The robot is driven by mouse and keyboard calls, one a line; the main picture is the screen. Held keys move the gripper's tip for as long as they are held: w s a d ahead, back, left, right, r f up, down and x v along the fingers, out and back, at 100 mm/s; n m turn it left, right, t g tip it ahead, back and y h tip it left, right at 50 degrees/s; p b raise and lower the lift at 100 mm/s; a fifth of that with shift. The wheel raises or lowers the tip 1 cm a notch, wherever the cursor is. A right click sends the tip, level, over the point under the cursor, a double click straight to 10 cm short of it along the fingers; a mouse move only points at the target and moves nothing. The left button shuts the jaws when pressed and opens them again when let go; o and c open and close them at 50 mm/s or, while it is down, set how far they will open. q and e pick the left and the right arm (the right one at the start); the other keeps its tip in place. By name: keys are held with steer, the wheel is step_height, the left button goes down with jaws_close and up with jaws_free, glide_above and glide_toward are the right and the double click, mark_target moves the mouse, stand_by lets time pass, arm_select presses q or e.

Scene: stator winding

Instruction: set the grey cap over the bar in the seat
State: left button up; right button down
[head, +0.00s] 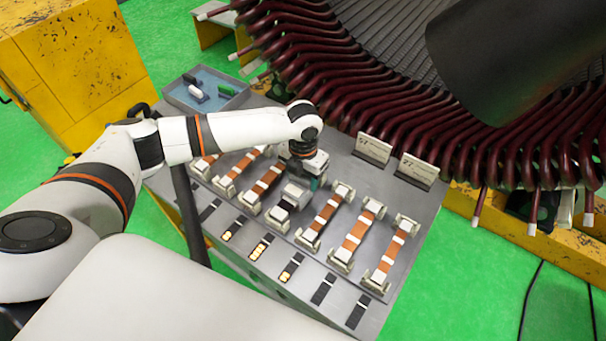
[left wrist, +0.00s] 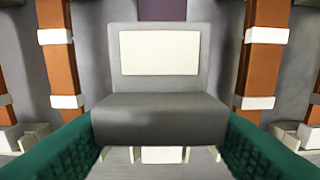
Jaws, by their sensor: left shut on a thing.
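My left gripper (head: 305,174) points down over the middle row of the slanted grey panel. In the left wrist view its green pads stand at both sides of the grey cap (left wrist: 160,118), and it is shut on this cap. The cap has a pale rectangular face on its upright part. Below the cap show the pale parts of a seat (left wrist: 162,155). A dark purple strip (left wrist: 162,9) shows above the cap, perhaps the bar. The cap hides most of the bar, so I cannot tell whether it touches the seat. My right gripper is not in view.
Copper-coloured bars with white bands (head: 355,236) lie in seats on both sides. A blue-grey tray (head: 206,89) with small parts stands at the panel's back left. Two label plates (head: 373,148) stand behind the row. The stator's dark red coils (head: 360,100) overhang close behind.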

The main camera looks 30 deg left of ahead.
arm_select(q)
steer(key=shift+f, duration=0.15)
steer(key=shift+f, duration=0.4)
steer(key=o, duration=1.1)
steer(key=shift+b, duration=0.3)
step_height(320, 180, up, 12)
steer(key=shift+b, duration=1.1)
